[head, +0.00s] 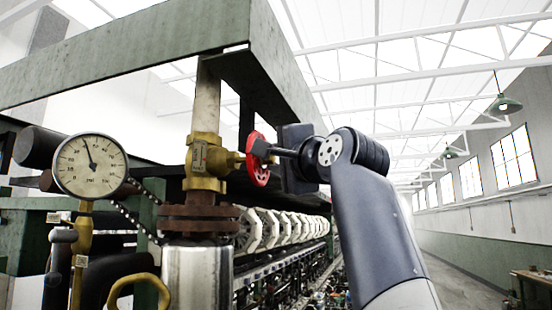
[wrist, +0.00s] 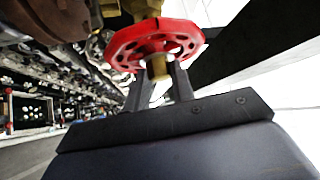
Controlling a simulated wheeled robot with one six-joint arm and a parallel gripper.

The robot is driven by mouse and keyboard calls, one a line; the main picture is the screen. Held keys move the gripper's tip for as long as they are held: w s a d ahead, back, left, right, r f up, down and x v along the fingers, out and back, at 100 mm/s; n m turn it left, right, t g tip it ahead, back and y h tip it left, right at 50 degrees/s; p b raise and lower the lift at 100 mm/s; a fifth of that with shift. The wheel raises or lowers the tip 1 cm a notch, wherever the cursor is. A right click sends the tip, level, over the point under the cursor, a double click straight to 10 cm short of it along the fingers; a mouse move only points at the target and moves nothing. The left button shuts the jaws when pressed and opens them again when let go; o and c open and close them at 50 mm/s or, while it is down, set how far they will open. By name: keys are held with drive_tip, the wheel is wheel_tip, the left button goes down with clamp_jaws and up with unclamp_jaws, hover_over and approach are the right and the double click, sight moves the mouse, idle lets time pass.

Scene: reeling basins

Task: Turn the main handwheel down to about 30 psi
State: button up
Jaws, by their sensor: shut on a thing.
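The red main handwheel (head: 258,171) sits on the right side of a brass valve (head: 205,160) in the head view. The wrist view shows the wheel (wrist: 122,42) close up, with its spokes and a brass hub (wrist: 157,68) at its centre. My gripper (head: 266,151) reaches the wheel from the right and is shut on it. Its two fingers (wrist: 160,78) lie either side of the hub, and their tips are partly hidden by the wheel. The round gauge (head: 91,165) at left is marked psi. Its needle points up and slightly left; the exact reading is hard to tell.
A green beam frame (head: 130,58) hangs over the valve. A rusty flange (head: 198,219) and a bright metal cylinder (head: 198,275) are below it. A yellow ring handle (head: 140,282) is at lower left. White reels (head: 275,232) run back behind my arm. The aisle at right is open.

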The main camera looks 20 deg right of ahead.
drive_tip(key=o, duration=1)
drive_tip(key=shift+s, duration=0.1)
drive_tip(key=shift+b+v, duration=2.15)
drive_tip(key=shift+v, duration=3.2)
drive_tip(key=shift+f, duration=0.1)
